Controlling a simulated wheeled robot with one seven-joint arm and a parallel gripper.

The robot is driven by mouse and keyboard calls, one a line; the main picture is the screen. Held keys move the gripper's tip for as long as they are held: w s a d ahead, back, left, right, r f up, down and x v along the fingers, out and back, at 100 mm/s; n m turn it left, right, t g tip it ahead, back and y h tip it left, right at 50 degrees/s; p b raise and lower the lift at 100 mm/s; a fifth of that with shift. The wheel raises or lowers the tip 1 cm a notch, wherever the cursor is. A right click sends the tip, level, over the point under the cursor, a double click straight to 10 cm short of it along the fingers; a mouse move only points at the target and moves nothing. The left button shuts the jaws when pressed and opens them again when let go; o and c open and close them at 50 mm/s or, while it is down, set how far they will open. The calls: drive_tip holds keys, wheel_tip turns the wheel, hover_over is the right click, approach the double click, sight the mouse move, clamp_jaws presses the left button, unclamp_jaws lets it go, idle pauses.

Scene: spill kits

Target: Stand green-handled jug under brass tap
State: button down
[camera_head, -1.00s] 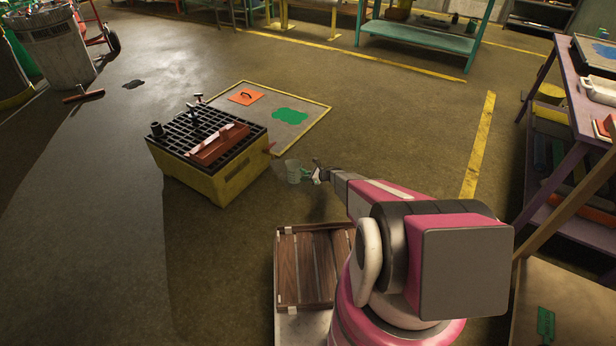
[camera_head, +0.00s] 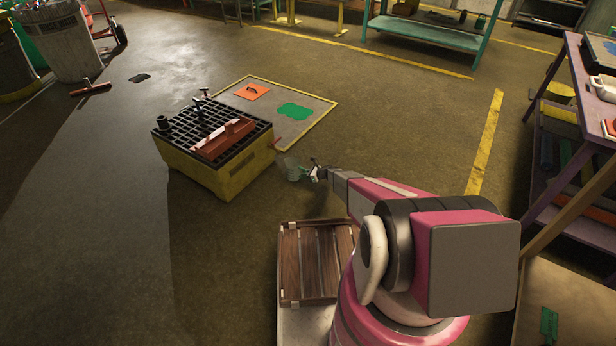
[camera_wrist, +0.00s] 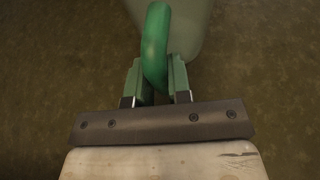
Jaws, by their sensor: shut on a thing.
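The green-handled jug (camera_head: 290,167) is pale and see-through, held just right of the yellow box in the head view. Its green handle (camera_wrist: 155,45) shows at the top of the wrist view, between my fingers. My gripper (camera_head: 313,174) is shut on that handle; its two green fingers (camera_wrist: 157,80) lie on either side. Only part of the jug's wall (camera_wrist: 188,30) shows in the wrist view. A small reddish tap-like fitting (camera_head: 277,142) sticks out of the box's right side, above and left of the jug. Its brass colour cannot be made out. Whether the jug touches the floor is unclear.
Behind lies a yellow-edged mat (camera_head: 320,118) with a green patch. A wooden slatted crate (camera_head: 290,270) is beside my base. A purple shelf (camera_head: 555,120) stands right.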

drive_tip(key=shift+w+a+f, duration=0.1)
drive_tip(key=shift+w+a, duration=1)
drive_tip(key=shift+a, duration=0.3)
drive_tip(key=shift+w+a, duration=1.05)
drive_tip(key=shift+a, duration=0.4)
drive_tip(key=shift+w+a+f, duration=0.1)
drive_tip(key=shift+w+a, duration=1)
drive_tip(key=shift+a, duration=0.3)
drive_tip(key=shift+f, duration=0.25)
drive_tip(key=c, duration=1)
unclamp_jaws()
drive_tip(key=shift+d, duration=0.1)
drive_tip(key=shift+v, duration=3.95)
